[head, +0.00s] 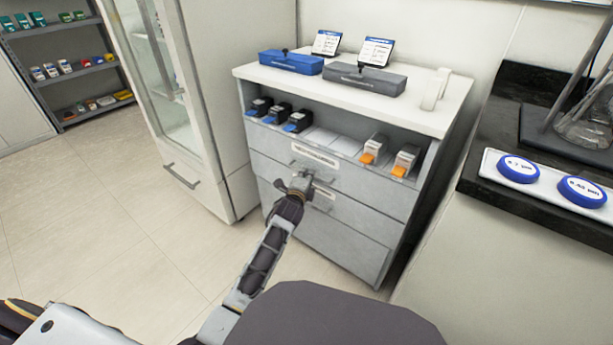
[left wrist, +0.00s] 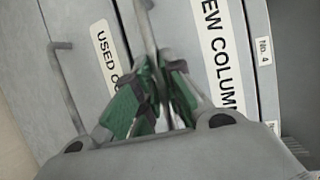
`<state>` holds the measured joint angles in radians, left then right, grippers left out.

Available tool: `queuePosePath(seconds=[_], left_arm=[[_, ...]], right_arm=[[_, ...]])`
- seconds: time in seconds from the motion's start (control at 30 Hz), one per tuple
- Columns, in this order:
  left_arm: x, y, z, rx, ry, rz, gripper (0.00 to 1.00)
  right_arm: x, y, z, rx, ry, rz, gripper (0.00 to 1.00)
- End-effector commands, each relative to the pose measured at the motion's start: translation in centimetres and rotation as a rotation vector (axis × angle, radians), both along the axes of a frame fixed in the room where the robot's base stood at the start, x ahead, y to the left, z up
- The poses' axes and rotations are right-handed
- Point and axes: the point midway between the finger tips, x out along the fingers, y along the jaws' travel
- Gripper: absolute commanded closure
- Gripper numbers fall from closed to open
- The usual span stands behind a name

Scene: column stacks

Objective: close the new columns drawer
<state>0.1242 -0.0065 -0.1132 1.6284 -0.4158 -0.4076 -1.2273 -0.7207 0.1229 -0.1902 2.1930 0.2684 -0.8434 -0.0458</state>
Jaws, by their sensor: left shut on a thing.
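The new columns drawer (head: 360,184) is the upper drawer of the grey cabinet, with its white label (head: 315,153) at the top. Its front looks flush or nearly flush with the cabinet; I cannot tell if a small gap remains. My left gripper (head: 301,183) is at this drawer's front, below the label. In the left wrist view its green-padded fingers (left wrist: 152,98) are shut on the drawer's bar handle (left wrist: 144,22). The "NEW COLUMN" label (left wrist: 218,58) is right of the fingers. My right gripper is not in view.
The used columns drawer (head: 350,240) is below; its handle (left wrist: 66,92) shows in the left wrist view. An open shelf above holds blue-fronted boxes (head: 278,113) and orange-fronted boxes (head: 405,161). A glass-doored cabinet (head: 215,90) stands left, a black counter (head: 545,215) right.

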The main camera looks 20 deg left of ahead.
Motion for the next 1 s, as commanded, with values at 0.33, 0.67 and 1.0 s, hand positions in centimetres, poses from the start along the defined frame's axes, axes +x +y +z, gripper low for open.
queuePosePath(seconds=[0.33, 0.67, 1.0], left_arm=[[0.1, 0.0, 0.3, -0.001, -0.005, -0.001, 0.68], [0.0, 0.0, 0.2, 0.0, -0.004, 0.0, 0.68], [-1.8, -0.1, 0.5, 0.0, -0.004, 0.0, 0.68]], right_arm=[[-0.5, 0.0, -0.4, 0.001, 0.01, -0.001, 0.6], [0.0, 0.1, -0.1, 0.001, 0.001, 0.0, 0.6], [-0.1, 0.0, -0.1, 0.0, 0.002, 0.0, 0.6]])
